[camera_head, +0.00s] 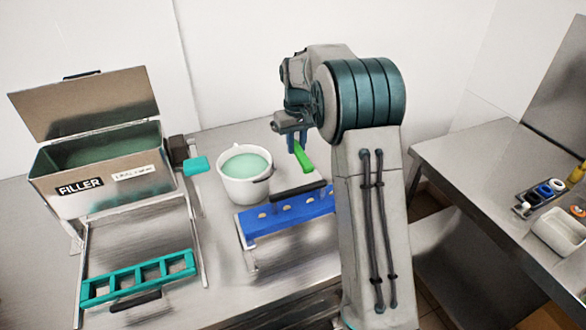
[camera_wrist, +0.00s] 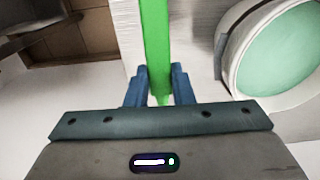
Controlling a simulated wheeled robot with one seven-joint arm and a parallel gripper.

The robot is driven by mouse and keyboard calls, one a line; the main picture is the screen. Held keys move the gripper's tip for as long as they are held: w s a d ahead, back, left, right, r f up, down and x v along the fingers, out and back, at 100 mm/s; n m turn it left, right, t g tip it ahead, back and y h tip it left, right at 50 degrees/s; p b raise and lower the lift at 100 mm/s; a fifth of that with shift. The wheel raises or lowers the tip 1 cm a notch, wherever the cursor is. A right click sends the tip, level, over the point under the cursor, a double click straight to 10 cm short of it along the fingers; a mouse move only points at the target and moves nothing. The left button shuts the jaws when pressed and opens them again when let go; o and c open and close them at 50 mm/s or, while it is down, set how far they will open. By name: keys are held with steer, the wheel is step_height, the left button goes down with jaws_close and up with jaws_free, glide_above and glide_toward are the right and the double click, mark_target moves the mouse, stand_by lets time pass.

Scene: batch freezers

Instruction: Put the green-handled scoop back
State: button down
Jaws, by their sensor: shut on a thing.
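My gripper (camera_head: 297,143) is shut on the green scoop handle (camera_head: 304,158), above the bench and behind the blue tray. In the wrist view the green handle (camera_wrist: 156,40) runs between the two blue fingers (camera_wrist: 158,75) and out of the top of the picture. The scoop's bowl cannot be made out in either view. The white bucket (camera_head: 240,190) of pale green mix stands to the left of my gripper in the head view. Its rim also shows at the right of the wrist view (camera_wrist: 232,75).
A steel filler box (camera_head: 110,190) with a raised lid stands at the left. A teal frame (camera_head: 140,280) lies before it. A blue tray (camera_head: 285,218) with round holes lies before my gripper. The right bench (camera_head: 450,170) holds a white tub (camera_head: 558,235) and small items.

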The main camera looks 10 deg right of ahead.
step_height(320, 180, down, 8)
steer(key=shift+s+d+f+p, duration=0.1)
steer(key=shift+d+p, duration=0.05)
steer(key=shift+p, duration=0.4)
steer(key=c, duration=1.3)
jaws_free()
steer(key=shift+f, duration=0.1)
steer(key=shift+o, duration=0.2)
